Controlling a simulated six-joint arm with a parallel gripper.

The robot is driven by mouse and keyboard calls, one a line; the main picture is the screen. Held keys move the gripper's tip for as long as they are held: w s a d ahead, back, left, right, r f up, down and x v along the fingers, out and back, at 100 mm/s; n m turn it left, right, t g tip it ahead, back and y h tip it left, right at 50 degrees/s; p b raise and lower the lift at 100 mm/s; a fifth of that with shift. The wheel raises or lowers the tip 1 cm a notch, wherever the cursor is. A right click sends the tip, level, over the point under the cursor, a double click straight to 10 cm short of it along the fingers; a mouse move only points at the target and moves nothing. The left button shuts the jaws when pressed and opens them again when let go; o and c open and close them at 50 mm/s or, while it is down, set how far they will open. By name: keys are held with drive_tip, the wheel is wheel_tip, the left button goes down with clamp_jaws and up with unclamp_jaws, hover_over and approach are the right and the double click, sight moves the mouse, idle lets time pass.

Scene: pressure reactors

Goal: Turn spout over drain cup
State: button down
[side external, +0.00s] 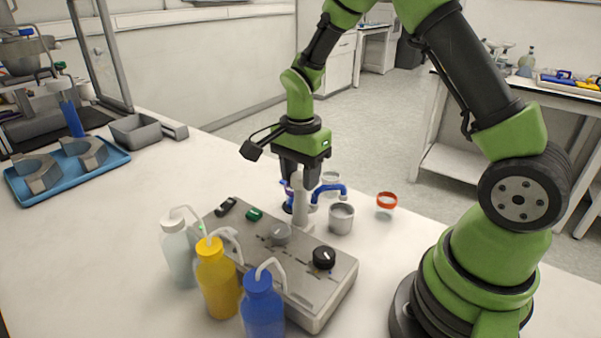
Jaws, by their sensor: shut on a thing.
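I cannot tell whether the end is exactly over the cup's mouth. My gripper (300,181) points down behind the post and is shut at the spout's inner end. A small blue and purple part (287,192) shows left of the post.
A grey control box (325,296) with knobs stands in front. White (179,250), yellow (216,280) and blue (262,305) wash bottles crowd its left side.

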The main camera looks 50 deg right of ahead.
drive_tip(key=c, duration=0.6)
unclamp_jaws()
drive_tip(key=shift+c, duration=0.2)
wheel_tip(320, 180, up, 9)
drive_tip(key=shift+r, duration=0.55)
drive_tip(key=s+a+r+n+t+y, duration=0.1)
drive_tip(key=s+a+r+n+t, duration=0.2)
drive_tip(key=s+n, duration=0.4)
drive_tip(key=s+a+r+n+t+y, duration=0.1)
drive_tip(key=s+a+r+n+t, duration=0.3)
drive_tip(key=s, duration=0.5)
drive_tip(key=r+n, duration=0.2)
drive_tip(key=n, duration=0.1)
drive_tip(key=shift+s, duration=0.35)
